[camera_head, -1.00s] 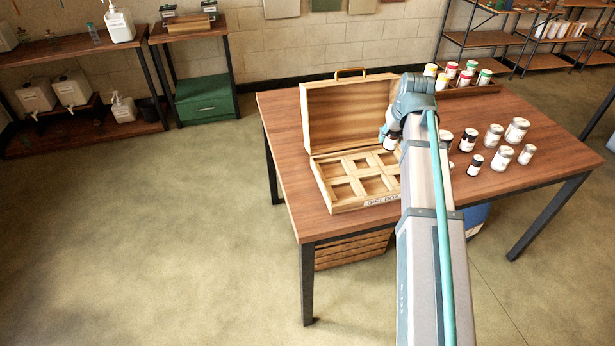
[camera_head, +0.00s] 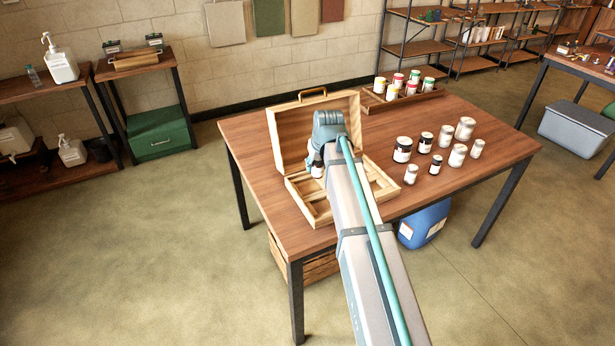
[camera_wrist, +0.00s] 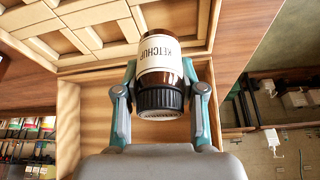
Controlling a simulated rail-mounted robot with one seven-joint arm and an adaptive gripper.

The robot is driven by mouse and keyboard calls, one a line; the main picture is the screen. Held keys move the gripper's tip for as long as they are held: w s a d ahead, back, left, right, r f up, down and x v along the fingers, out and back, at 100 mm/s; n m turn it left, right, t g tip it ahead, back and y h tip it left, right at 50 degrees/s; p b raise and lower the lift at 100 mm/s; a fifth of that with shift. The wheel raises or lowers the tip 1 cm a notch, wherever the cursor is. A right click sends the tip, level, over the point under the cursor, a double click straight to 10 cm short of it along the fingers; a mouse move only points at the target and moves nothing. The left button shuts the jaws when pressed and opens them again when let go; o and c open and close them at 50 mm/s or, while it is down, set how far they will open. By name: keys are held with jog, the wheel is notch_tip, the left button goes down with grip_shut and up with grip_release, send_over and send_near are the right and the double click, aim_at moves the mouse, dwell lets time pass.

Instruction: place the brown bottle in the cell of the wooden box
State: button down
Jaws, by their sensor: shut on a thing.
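My gripper (camera_wrist: 159,95) is shut on the brown bottle (camera_wrist: 160,65), which has a dark cap and a white label reading KETCHUP. In the head view the bottle (camera_head: 317,169) shows at the left of my arm, over the open wooden box (camera_head: 305,197). In the wrist view the cells of the box (camera_wrist: 95,35) show beyond the bottle, and they look empty where visible. My arm hides much of the box in the head view, and I cannot tell how high the bottle is above the cells. The raised lid (camera_head: 288,125) stands behind the gripper.
Several jars and bottles (camera_head: 457,155) stand on the wooden table (camera_head: 490,180) to the right of the box. A tray of bottles with coloured caps (camera_head: 400,98) is at the back. The table's left part is clear. A blue canister (camera_head: 425,225) is under the table.

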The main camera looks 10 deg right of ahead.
jog(key=w+f, duration=0.1)
jog(key=w+a+f, duration=0.1)
jog(key=f, duration=0.1)
jog(key=w+a+f+p, duration=0.1)
jog(key=f, duration=0.1)
jog(key=shift+w, duration=0.25)
jog(key=shift+w+a+f+p, duration=0.15)
jog(key=shift+f+p, duration=0.4)
jog(key=shift+f, duration=1.25)
jog(key=shift+f, duration=0.2)
jog(key=c, duration=0.7)
grip_release()
jog(key=shift+r, duration=0.15)
jog(key=b+v, duration=0.1)
jog(key=v, duration=1.1)
jog(key=shift+r+b, duration=0.1)
jog(key=shift+b, duration=0.3)
